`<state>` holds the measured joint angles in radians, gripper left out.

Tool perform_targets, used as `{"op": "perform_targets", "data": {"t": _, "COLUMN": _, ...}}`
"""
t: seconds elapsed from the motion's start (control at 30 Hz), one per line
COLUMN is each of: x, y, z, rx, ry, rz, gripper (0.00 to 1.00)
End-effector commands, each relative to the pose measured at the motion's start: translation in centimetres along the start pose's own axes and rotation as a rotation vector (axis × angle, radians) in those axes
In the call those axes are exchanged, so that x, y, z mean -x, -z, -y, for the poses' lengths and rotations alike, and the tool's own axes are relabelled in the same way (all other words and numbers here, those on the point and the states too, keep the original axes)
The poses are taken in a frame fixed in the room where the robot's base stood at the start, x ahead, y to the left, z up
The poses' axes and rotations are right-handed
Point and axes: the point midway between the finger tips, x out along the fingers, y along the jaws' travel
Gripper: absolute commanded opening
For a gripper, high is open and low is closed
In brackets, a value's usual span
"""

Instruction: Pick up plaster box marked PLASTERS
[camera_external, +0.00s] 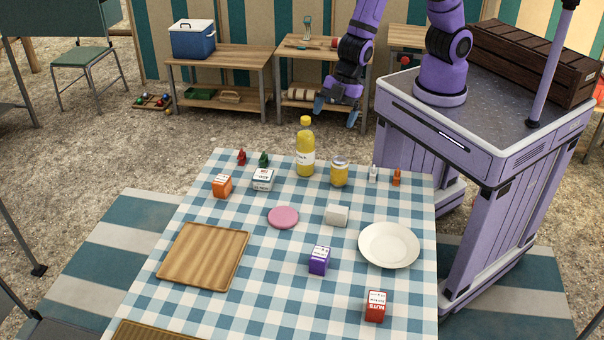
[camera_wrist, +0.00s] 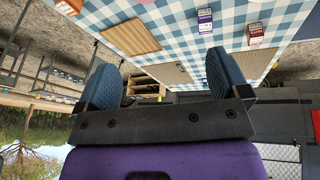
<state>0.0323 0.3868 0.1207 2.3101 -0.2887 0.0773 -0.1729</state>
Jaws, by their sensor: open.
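Several small boxes stand on the checked table (camera_external: 190,318). A white box with dark print (camera_external: 263,179) is at the back left, and an orange box (camera_external: 221,187) stands beside it. A purple box (camera_external: 319,261) is near the middle, and a red box (camera_external: 376,306) that reads NUTS is at the front right. The other prints are too small to read, so I cannot tell which is marked PLASTERS. My gripper (camera_external: 336,112) is open and empty above and beyond the table's back edge. Its fingers also show apart in the wrist view (camera_wrist: 164,82), with nothing between them.
A yellow bottle (camera_external: 305,155) and a jar (camera_external: 339,174) stand near the back edge, close to my gripper. A white block (camera_external: 336,216), pink disc (camera_external: 283,217), plate (camera_external: 389,245) and wooden board (camera_external: 204,256) lie on the table. Small figures stand along the back.

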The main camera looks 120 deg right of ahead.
Motion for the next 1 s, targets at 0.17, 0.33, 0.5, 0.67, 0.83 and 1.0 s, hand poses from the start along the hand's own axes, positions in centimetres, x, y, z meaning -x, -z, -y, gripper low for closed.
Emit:
{"op": "perform_targets", "data": {"t": 0.17, "x": -6.6, "y": -0.7, "z": 1.6, "rx": 0.053, "ry": 0.061, "rz": -0.005, "gripper": 0.94}}
{"op": "perform_targets", "data": {"t": 0.33, "x": -12.3, "y": -1.7, "z": 3.6, "rx": 0.095, "ry": 0.122, "rz": -0.023, "gripper": 0.94}}
{"op": "perform_targets", "data": {"t": 0.5, "x": -16.6, "y": -2.9, "z": 5.6, "rx": 0.123, "ry": 0.173, "rz": -0.043, "gripper": 0.94}}
{"op": "perform_targets", "data": {"t": 0.67, "x": -18.6, "y": -3.6, "z": 6.7, "rx": 0.134, "ry": 0.198, "rz": -0.056, "gripper": 0.94}}
{"op": "perform_targets", "data": {"t": 0.83, "x": -20.0, "y": -3.7, "z": 7.1, "rx": 0.137, "ry": 0.205, "rz": -0.059, "gripper": 0.94}}
{"op": "perform_targets", "data": {"t": 1.0, "x": -22.4, "y": -3.6, "z": 7.7, "rx": 0.137, "ry": 0.205, "rz": -0.058, "gripper": 0.94}}
